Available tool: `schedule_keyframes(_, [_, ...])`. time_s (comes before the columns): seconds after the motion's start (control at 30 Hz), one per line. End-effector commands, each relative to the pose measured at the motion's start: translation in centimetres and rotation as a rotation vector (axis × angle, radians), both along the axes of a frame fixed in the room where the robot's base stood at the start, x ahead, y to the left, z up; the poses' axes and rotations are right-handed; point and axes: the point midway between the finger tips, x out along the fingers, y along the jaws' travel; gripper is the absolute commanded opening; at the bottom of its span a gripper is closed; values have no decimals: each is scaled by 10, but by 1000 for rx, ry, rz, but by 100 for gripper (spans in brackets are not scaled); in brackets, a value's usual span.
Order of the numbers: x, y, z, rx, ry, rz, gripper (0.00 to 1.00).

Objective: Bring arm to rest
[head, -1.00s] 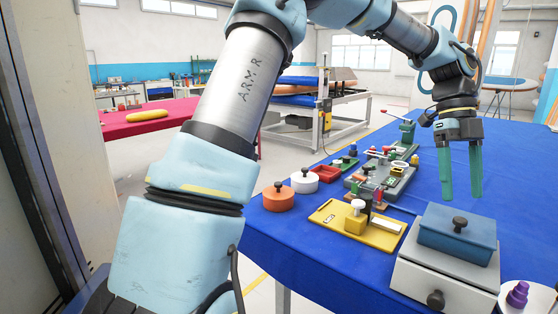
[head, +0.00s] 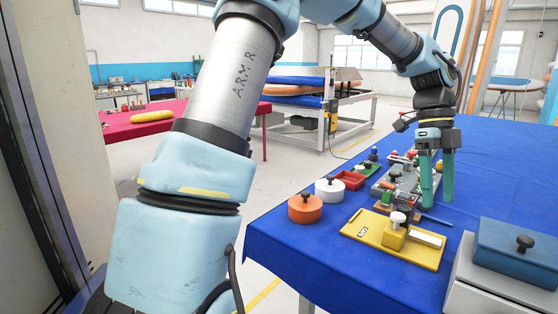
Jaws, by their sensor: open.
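My gripper (head: 437,180) has two green fingers pointing down. They are apart with nothing between them. It hangs over the blue-covered table (head: 330,248), in front of the row of small fixtures (head: 400,178) and behind the yellow board (head: 385,236). My arm arches up from the lower left, across the top of the view and down to the gripper. The fingers hide part of the fixtures.
An orange pot (head: 305,209) and a white pot (head: 329,190) stand near the table's left edge. A blue box (head: 510,256) on a grey case (head: 480,296) fills the front right corner. The table's right middle is clear. A red table (head: 150,125) stands farther back.

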Motion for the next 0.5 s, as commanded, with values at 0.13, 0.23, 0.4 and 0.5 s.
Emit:
schedule_keyframes(0.13, [14,26,-14,59,-31,185,70])
schedule_keyframes(0.23, [24,48,-25,103,-55,347,70])
schedule_keyframes(0.4, [45,102,-46,186,-102,715,70])
schedule_keyframes(0.5, [57,154,-60,240,-134,1041,70])
